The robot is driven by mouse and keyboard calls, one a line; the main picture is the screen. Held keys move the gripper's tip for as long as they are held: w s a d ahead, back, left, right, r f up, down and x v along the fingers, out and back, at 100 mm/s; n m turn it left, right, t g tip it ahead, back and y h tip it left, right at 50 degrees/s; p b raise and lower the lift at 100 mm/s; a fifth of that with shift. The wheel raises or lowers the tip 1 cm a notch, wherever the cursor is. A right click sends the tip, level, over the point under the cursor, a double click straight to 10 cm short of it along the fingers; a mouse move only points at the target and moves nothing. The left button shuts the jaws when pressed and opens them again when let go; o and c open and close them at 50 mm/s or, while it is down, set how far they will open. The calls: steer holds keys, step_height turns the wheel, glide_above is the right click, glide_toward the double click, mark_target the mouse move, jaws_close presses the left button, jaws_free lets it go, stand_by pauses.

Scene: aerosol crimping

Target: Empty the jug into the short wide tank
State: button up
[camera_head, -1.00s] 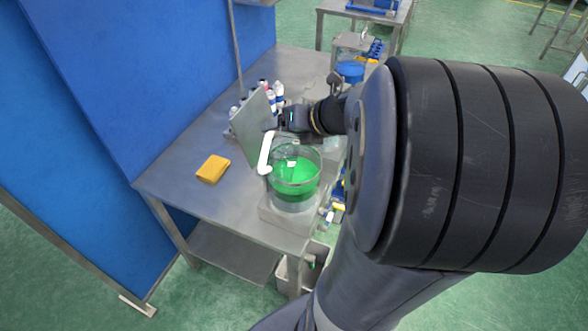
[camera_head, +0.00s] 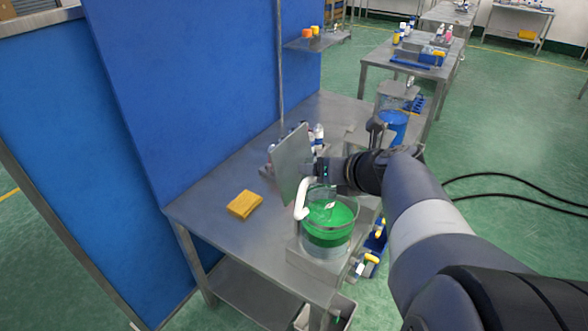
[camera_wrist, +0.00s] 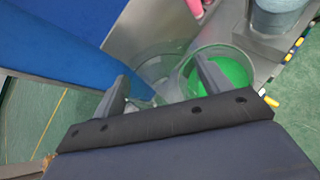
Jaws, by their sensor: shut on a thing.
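A wide, short clear tank (camera_head: 328,240) holding green liquid stands on a low metal base on the table. My gripper (camera_head: 322,172) is just above and behind the tank's rim, shut on a clear jug. The jug's white curved handle (camera_head: 300,202) hangs at the tank's left edge in the head view. In the wrist view the see-through jug (camera_wrist: 158,72) shows between my fingers. Its tilt and any liquid left in it are hard to tell.
A grey upright panel (camera_head: 291,160) stands just left of my gripper, with several small bottles behind it. A yellow sponge-like block (camera_head: 244,204) lies on the open table at left. A container of blue liquid (camera_head: 392,127) stands farther back. A blue partition (camera_head: 200,90) borders the table.

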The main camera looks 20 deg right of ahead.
steer(key=t+b, duration=0.1)
steer(key=b, duration=0.2)
steer(key=f+n+h+b, duration=0.1)
steer(key=b, duration=0.2)
steer(key=shift+a+f+n+t+b, duration=0.2)
steer(key=shift+n+t+b, duration=0.1)
steer(key=shift+t+b, duration=0.1)
steer(key=shift+r+h, duration=0.1)
steer(key=shift+h, duration=0.2)
steer(key=shift+d+r, duration=0.1)
steer(key=shift+r, duration=0.05)
step_height(320, 180, up, 5)
steer(key=p, duration=0.5)
